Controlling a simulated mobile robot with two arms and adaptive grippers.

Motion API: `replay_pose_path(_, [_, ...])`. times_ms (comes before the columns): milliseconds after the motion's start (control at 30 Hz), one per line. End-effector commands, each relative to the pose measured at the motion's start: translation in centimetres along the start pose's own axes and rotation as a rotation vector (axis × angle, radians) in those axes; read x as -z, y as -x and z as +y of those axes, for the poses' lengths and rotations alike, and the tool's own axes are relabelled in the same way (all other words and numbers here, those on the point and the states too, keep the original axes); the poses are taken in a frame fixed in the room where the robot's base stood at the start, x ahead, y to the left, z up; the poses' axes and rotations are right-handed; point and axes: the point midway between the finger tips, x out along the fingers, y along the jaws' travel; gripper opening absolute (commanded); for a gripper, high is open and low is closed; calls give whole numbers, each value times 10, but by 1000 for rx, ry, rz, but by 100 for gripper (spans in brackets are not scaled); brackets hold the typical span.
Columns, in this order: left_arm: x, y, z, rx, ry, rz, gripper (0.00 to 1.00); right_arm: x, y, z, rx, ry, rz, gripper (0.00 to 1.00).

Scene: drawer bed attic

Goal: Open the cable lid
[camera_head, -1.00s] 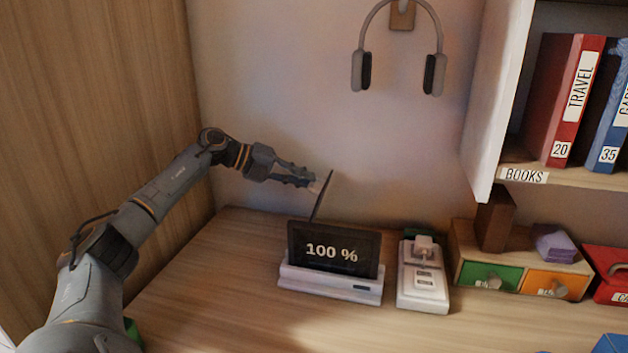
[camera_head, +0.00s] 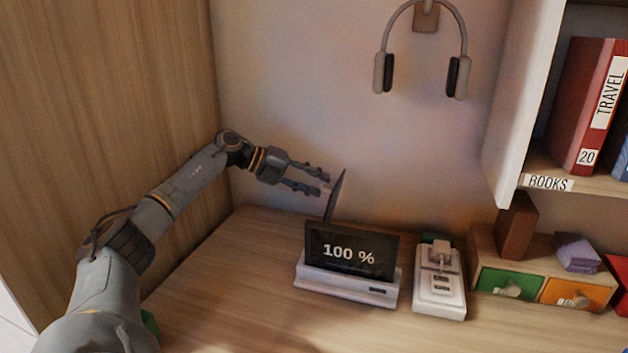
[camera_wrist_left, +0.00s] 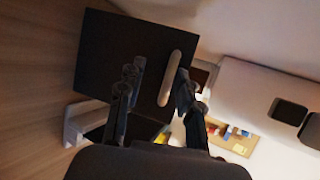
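The cable lid is a thin dark panel (camera_head: 335,195) standing up steeply from the desk behind the tablet, seen nearly edge-on. In the left wrist view it is a dark square (camera_wrist_left: 115,50) with a pale bar handle (camera_wrist_left: 170,78). My left gripper (camera_head: 325,181) is open beside the lid's upper part, its fingers pointing at the handle side. In the left wrist view its two fingers (camera_wrist_left: 158,88) are spread apart with the handle between them in the picture. I see no grip on the handle. The lid's lower edge is hidden behind the tablet. My right gripper is out of view.
A tablet showing "100 %" (camera_head: 350,252) stands in a white dock (camera_head: 345,285) before the lid. A white charger block (camera_head: 438,290) and a small drawer unit (camera_head: 490,255) stand to the right. A wooden wall (camera_head: 110,90) bounds the left. The front desk is clear.

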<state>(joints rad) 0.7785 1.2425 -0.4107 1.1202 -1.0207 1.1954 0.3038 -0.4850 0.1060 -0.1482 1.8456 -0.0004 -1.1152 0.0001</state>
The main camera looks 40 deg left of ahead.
Motion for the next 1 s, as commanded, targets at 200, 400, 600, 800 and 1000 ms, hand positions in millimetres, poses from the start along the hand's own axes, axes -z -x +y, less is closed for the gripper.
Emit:
replay_pose_path(200, [-1, 1, -2, 4, -1, -4, 34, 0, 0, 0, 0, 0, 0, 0])
replay_pose_path(400, [-2, 11, -2, 3, -1, -7, 34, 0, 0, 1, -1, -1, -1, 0])
replay_pose_path(600, [-2, 44, -1, 0, -1, -8, 34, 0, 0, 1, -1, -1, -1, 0])
replay_pose_path(800, [-1, 70, 0, 1, 1, -6, 34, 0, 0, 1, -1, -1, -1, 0])
replay_pose_path(1000, [0, 77, -1, 4, 0, -4, 34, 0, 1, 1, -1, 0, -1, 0])
